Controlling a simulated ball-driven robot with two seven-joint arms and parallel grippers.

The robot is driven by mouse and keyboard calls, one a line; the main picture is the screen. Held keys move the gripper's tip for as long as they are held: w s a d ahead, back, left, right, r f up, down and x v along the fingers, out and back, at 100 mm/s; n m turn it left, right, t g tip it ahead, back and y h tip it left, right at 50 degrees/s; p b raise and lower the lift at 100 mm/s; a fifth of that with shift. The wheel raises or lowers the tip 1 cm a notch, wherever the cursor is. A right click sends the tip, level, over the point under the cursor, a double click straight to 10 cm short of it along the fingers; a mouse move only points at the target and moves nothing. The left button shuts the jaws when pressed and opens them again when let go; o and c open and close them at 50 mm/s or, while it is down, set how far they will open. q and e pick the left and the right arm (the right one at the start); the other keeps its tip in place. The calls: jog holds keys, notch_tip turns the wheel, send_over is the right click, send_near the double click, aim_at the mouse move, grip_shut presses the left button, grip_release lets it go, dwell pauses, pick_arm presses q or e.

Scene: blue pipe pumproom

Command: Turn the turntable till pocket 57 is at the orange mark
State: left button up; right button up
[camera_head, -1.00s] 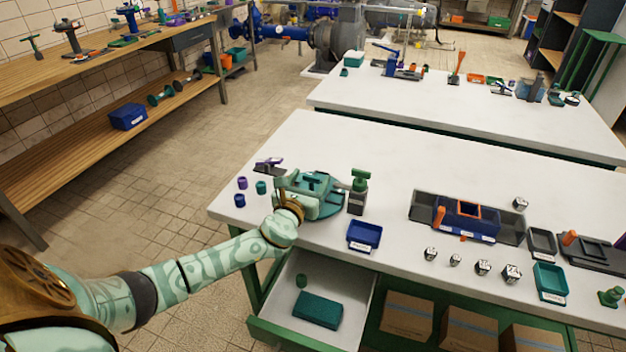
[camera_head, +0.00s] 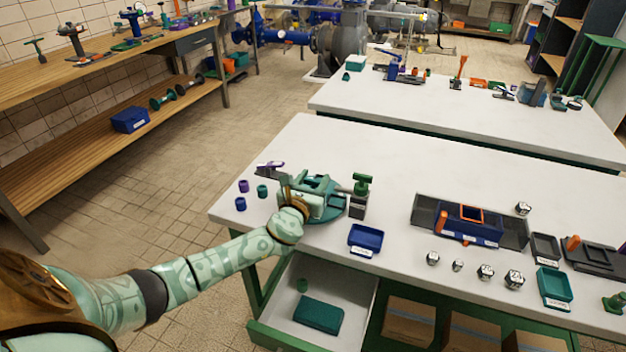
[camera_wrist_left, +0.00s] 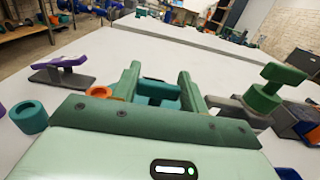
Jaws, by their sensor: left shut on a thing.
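The teal turntable (camera_head: 328,214) sits near the left end of the front white table. My left gripper (camera_head: 318,183) is over it and covers much of it. In the left wrist view, the gripper's two green fingers (camera_wrist_left: 158,88) stand on either side of a teal raised part of the turntable (camera_wrist_left: 157,92) and are shut on it. A small orange piece (camera_wrist_left: 98,92), perhaps the mark, shows left of the fingers. Pocket numbers cannot be read, and which pocket faces the mark is hidden. My right gripper is not in view.
A green-topped post (camera_head: 360,190) stands close right of the turntable. Small cups (camera_head: 241,203) and a purple-handled clamp (camera_head: 270,168) are at its left. A blue tray (camera_head: 365,239) is in front to the right. An open drawer (camera_head: 345,285) juts out below.

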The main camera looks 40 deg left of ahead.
pick_arm(q)
jog(key=shift+n+y, duration=0.3)
jog(key=shift+y, duration=0.1)
jog(key=shift+n+g+y+p, duration=0.3)
jog(key=shift+n+y+p, duration=0.15)
jog(key=shift+y, duration=0.15)
jog(key=shift+d+n+g+y, duration=0.1)
jog(key=shift+n+g+y, duration=0.5)
jog(key=shift+y, duration=0.4)
jog(key=shift+f+n+g+y, duration=0.1)
jog(key=shift+n+g+y, duration=0.3)
jog(key=shift+n+y, duration=0.5)
jog(key=shift+g+y, duration=0.3)
jog(key=shift+y, duration=0.1)
jog(key=shift+n+g+y, duration=0.5)
jog(key=shift+n+y, duration=0.1)
jog(key=shift+n, duration=0.05)
jog(key=o, duration=1.4)
jog(key=shift+s, duration=0.1)
